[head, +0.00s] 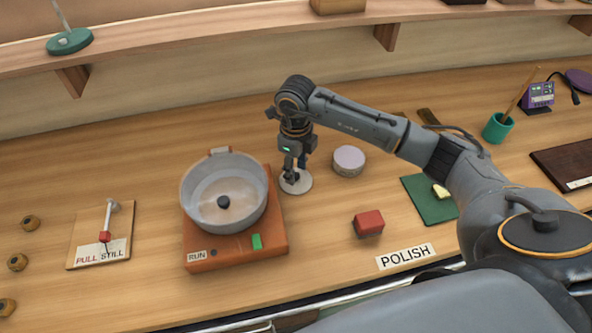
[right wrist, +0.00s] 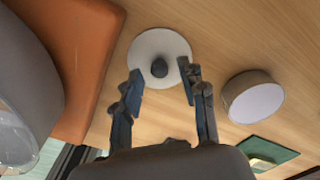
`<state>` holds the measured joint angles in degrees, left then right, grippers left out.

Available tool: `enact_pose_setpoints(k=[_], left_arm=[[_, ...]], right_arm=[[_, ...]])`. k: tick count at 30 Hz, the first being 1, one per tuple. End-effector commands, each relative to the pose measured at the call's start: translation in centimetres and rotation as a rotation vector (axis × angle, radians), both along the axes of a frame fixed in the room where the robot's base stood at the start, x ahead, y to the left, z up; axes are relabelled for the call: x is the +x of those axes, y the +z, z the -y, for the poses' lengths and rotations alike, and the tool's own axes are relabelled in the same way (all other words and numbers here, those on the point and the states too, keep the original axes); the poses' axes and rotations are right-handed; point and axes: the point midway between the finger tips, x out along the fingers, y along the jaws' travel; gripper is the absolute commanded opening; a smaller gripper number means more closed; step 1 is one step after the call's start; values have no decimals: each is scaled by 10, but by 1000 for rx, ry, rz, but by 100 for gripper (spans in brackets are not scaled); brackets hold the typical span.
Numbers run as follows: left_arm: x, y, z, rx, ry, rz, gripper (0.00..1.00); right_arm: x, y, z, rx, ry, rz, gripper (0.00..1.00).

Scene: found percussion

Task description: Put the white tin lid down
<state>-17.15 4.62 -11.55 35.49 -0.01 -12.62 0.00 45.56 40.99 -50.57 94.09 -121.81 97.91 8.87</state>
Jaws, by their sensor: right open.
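The white tin lid (head: 302,187) lies flat on the wooden bench, between the orange base and the round tin. In the right wrist view the lid (right wrist: 147,43) shows as a white disc with a dark knob in its middle. My right gripper (head: 291,177) is above the lid and hides part of it in the head view. In the right wrist view its fingers (right wrist: 160,73) are spread, one on each side of the knob, with visible gaps. My left gripper is not in view.
Left of the lid, a grey pot (head: 210,163) sits on the orange base (head: 225,252). A round tin (head: 348,161) stands close on the right. A red block (head: 368,223), a green mat (head: 424,207) and the POLISH label (head: 405,257) lie nearer. Bench in front of the lid is clear.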

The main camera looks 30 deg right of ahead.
Motion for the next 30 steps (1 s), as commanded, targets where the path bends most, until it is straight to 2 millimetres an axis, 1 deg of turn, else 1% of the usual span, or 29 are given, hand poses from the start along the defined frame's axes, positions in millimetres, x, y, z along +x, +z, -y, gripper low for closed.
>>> enact_pose_setpoints(k=[1, 9, 12, 15, 18, 21, 30], left_arm=[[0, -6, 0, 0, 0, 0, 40], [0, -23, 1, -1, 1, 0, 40], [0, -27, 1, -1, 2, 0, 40], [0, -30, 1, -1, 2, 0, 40], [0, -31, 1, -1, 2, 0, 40], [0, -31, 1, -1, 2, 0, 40], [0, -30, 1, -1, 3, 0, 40]], right_arm=[[1, 7, 0, 0, 0, 6, 42], [1, 66, 0, -1, 1, 6, 42], [1, 85, 0, 0, 1, 6, 42], [1, 98, 0, 0, 1, 4, 42], [0, 106, 0, -1, 0, 2, 42], [0, 109, 0, -1, 0, 1, 42], [0, 109, 0, 0, 1, 0, 42]])
